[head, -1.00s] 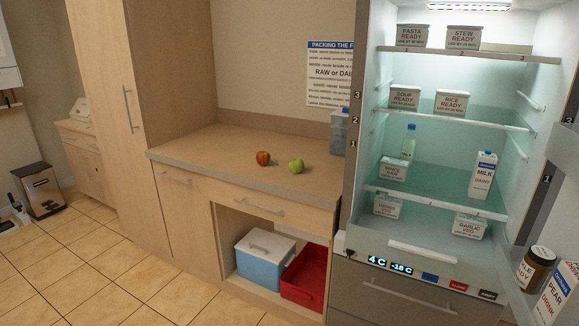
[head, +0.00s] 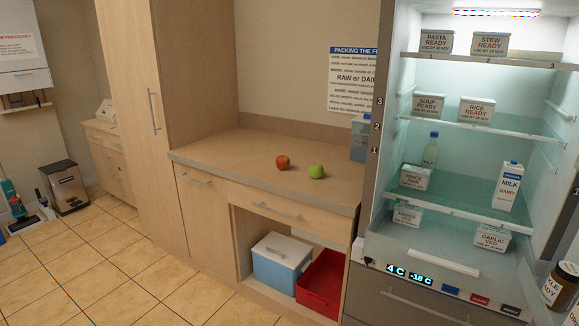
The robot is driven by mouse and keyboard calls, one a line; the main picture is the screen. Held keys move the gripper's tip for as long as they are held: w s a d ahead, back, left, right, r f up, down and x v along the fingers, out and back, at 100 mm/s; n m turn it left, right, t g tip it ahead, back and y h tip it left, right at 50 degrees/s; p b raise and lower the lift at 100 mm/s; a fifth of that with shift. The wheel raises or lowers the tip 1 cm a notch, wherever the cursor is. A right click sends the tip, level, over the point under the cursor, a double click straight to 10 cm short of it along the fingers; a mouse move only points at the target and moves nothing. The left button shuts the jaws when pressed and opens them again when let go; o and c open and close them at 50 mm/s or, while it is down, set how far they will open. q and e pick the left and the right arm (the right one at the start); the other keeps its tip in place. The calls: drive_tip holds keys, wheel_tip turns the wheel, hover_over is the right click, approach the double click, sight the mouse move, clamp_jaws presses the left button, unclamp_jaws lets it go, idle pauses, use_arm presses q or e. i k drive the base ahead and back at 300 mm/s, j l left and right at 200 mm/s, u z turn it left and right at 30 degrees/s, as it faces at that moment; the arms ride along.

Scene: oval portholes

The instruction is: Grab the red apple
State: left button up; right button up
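The red apple (head: 283,162) sits on the wooden countertop (head: 215,152), near its middle. A green apple (head: 316,171) sits just to its right, a little nearer the front edge, with a small gap between them. Nothing covers the red apple. Neither of my grippers shows in the head view.
An open, lit fridge (head: 455,185) with labelled tubs and a milk carton (head: 508,186) stands right of the counter. A tall cupboard (head: 135,115) stands left. Below the counter are a blue-and-white cool box (head: 278,265) and a red crate (head: 322,283). The tiled floor (head: 130,262) at front left is clear.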

sight(282, 162)
drive_tip(key=i+j+z, duration=0.1)
drive_tip(key=z, duration=0.4)
drive_tip(key=i+j+z, duration=0.25)
drive_tip(key=z, duration=0.25)
